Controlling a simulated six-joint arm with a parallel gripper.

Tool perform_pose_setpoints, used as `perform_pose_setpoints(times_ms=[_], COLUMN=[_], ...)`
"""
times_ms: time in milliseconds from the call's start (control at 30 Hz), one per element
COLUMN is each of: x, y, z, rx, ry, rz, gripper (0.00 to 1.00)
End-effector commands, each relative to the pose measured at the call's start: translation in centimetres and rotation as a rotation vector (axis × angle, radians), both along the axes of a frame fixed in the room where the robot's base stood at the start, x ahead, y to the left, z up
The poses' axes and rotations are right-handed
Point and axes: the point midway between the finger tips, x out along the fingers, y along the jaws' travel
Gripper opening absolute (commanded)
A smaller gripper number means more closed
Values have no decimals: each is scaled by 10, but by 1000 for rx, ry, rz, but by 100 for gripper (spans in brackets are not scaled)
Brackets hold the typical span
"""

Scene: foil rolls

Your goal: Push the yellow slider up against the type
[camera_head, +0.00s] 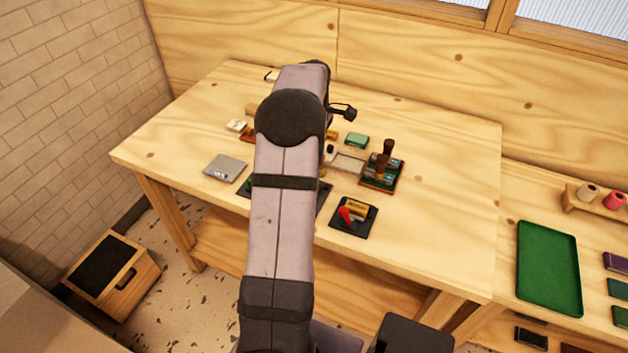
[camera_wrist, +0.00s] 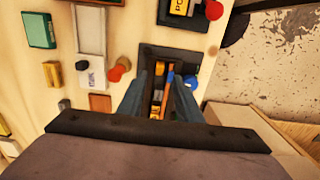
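In the wrist view, my gripper (camera_wrist: 163,72) shows as two blue-grey fingers with a gap between them, over a dark tray (camera_wrist: 148,50). A narrow yellow-orange piece (camera_wrist: 158,96) shows in the tray between the fingers; it may be the yellow slider, but I cannot tell whether either finger touches it. The type cannot be made out there. A blue knob (camera_wrist: 190,81) is just right of the fingers. In the head view my arm hides the gripper and most of this dark tray (camera_head: 323,198).
A black pad (camera_head: 368,226) with a yellow piece (camera_head: 358,208) and red knob (camera_head: 345,214) lies right of my arm. A grey plate (camera_head: 225,168) is left. The table's right side (camera_head: 455,190) is clear.

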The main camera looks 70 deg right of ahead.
Motion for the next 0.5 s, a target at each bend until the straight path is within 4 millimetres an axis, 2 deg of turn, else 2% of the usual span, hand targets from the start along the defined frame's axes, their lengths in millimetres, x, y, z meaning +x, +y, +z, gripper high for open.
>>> perform_pose_setpoints(times_ms=[167, 500], x=[0, 1], y=[1, 1], z=[-14, -56], rx=[3, 2], ry=[1, 1], rz=[0, 0], gripper=[32, 32])
